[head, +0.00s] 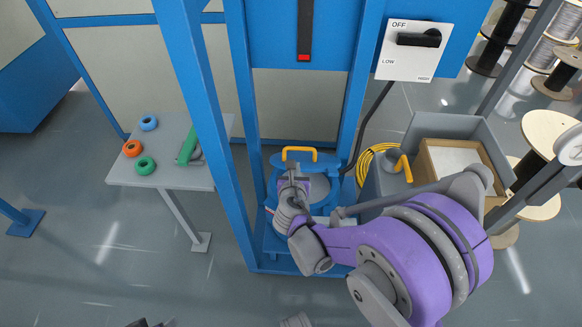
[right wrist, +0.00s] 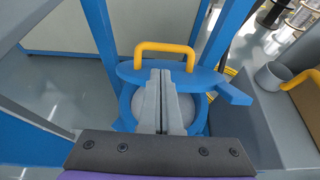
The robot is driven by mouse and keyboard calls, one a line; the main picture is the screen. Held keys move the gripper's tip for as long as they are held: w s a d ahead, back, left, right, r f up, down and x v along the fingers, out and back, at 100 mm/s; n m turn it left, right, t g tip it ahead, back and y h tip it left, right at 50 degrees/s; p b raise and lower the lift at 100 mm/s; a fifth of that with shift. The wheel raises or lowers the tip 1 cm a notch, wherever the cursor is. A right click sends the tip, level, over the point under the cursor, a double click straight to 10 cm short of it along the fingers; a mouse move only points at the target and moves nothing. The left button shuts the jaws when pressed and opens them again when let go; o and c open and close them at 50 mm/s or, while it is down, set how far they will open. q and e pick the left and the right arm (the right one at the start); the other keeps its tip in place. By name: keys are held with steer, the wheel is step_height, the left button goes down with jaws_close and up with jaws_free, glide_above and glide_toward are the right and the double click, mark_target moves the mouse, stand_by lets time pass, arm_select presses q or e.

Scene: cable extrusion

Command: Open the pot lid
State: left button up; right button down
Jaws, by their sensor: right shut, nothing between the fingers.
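The blue pot (right wrist: 126,108) stands inside a blue frame, with a grey round area showing within its ring. Its blue lid part (right wrist: 130,70) crosses the far side, carrying a yellow arched handle (right wrist: 165,47); the handle also shows in the head view (head: 299,149). I cannot tell whether the lid is fully seated or raised. My right gripper (right wrist: 160,73) is shut and empty, its fingers pointing at the lid just below the handle and hiding part of the pot. In the head view, my right gripper (head: 291,166) is over the pot.
Blue frame posts (head: 238,130) flank the pot closely. A switch box (head: 414,50) hangs at upper right. A grey bin (head: 455,125) stands right of the pot, near a coiled yellow cable (head: 368,160).

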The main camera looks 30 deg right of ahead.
arm_select(q)
steer(key=shift+f+b, duration=0.3)
steer(key=shift+f, duration=0.15)
arm_select(e)
steer(key=x, duration=0.7)
steer(key=shift+w+d+f, duration=0.1)
steer(key=shift+w+f, duration=0.05)
